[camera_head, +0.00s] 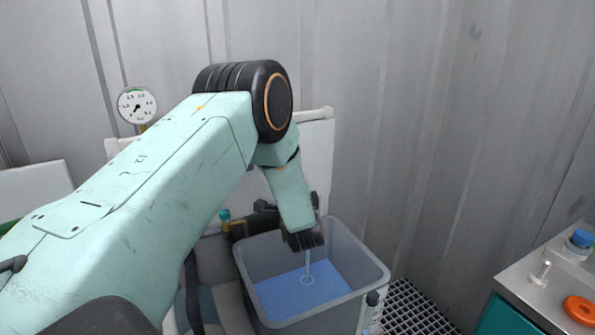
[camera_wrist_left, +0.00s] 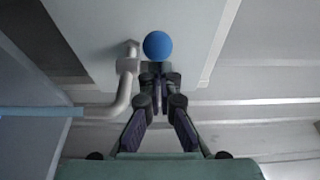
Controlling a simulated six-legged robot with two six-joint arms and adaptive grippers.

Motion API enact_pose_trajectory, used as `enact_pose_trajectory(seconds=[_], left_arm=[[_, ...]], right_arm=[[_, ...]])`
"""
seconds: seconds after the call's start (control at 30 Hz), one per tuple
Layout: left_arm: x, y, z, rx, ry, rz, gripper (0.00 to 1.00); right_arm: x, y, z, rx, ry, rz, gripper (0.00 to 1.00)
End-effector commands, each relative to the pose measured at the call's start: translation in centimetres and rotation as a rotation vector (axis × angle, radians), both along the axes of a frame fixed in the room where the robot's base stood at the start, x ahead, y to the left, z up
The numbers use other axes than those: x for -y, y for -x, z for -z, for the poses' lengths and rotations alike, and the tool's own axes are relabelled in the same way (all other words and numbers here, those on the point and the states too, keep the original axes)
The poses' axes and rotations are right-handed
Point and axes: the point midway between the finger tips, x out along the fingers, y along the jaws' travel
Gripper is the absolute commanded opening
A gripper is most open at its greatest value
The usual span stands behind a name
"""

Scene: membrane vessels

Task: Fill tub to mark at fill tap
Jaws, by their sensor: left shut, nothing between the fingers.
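The grey tub (camera_head: 375,278) stands below my left arm, with blue water (camera_head: 285,292) in it. A thin stream of water (camera_head: 307,262) falls into the tub and makes a ring on the surface. No fill mark can be made out on the tub. My left gripper (camera_head: 303,240) is over the tub, pointing down. In the left wrist view the gripper (camera_wrist_left: 158,76) is shut and empty, its tips at a round blue knob (camera_wrist_left: 158,45); I cannot tell if they touch. A bent grey pipe (camera_wrist_left: 122,95) is beside the knob. My arm hides much of the tap in the head view.
A pressure gauge (camera_head: 137,105) is on the wall behind my arm. A bench (camera_head: 540,300) with an orange ring (camera_head: 581,310) and a blue-capped bottle (camera_head: 581,241) is at the right. A dark floor grating (camera_head: 410,308) lies between tub and bench.

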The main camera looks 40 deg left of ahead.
Motion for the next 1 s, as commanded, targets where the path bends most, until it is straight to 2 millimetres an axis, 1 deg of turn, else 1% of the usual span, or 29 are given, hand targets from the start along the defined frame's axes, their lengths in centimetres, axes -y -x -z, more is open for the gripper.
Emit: enact_pose_trajectory(seconds=[0.03, 0.2, 0.33, 0.7, 1.0], left_arm=[[-0.5, 0.3, -0.5, -0.004, 0.004, 0.03, 0.0], [-1.3, 0.6, -0.5, -0.002, 0.002, 0.152, 0.0], [-1.9, 0.7, -0.4, -0.001, 0.003, 0.239, 0.0], [-3.1, 0.7, -0.2, 0.0, 0.0, 0.247, 0.0], [-3.8, 0.7, -0.1, 0.0, 0.0, 0.247, 0.0]], right_arm=[[0.0, 0.0, -1.4, 0.0, 0.0, 0.0, 0.34], [0.0, 0.0, -3.4, 0.0, 0.0, 0.0, 0.34], [0.0, 0.0, -4.5, 0.0, 0.0, 0.0, 0.34], [0.0, 0.0, -6.0, 0.0, 0.0, 0.0, 0.34], [0.0, 0.0, -6.4, 0.0, 0.0, 0.0, 0.34]])
